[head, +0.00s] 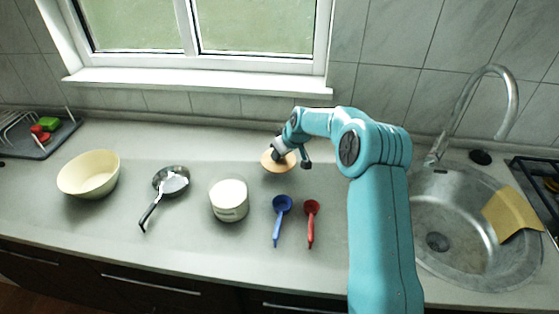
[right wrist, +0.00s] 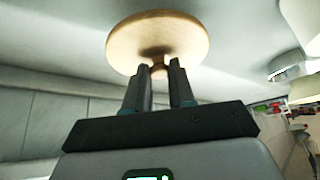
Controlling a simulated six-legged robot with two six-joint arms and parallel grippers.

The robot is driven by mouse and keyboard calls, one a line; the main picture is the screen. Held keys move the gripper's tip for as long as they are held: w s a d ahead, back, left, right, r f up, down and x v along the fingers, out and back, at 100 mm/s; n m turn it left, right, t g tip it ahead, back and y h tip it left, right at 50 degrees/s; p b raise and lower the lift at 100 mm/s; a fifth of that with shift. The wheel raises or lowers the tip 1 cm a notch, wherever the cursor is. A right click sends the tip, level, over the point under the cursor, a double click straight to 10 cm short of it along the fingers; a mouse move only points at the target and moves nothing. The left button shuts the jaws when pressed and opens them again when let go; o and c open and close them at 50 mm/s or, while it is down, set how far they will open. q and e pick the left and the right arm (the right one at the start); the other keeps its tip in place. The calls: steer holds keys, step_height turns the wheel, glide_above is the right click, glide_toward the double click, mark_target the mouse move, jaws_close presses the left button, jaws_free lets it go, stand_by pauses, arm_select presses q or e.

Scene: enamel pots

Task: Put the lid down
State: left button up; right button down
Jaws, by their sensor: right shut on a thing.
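A round, light wooden lid (head: 268,164) is at the middle of the counter in the head view. My right gripper (head: 284,155) is shut on it from above, and the arm partly hides it. In the right wrist view the lid (right wrist: 130,40) shows as a pale wooden disc, and the two dark fingers of my right gripper (right wrist: 160,75) are closed on its small knob. I cannot tell whether the lid touches the counter. A white pot (head: 229,205) stands upright to the left and nearer. My left gripper is not in view.
A blue scoop (head: 281,210) and a red scoop (head: 312,210) lie right of the pot. A black-handled pan (head: 171,180) and a cream bowl (head: 89,173) are to the left. A metal sink (head: 425,205) is at the right. The counter between lid and wall is clear.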

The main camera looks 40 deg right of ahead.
mark_target(281, 161)
steer(key=f, duration=0.4)
steer(key=shift+w+d+f, duration=0.1)
steer(key=shift+w+f, duration=0.2)
steer(key=shift+s+r, duration=0.25)
steer(key=shift+w+f, duration=0.1)
steer(key=shift+f, duration=0.1)
steer(key=c, duration=1)
jaws_free()
steer(key=shift+w+f, duration=0.1)
steer(key=shift+o, duration=0.2)
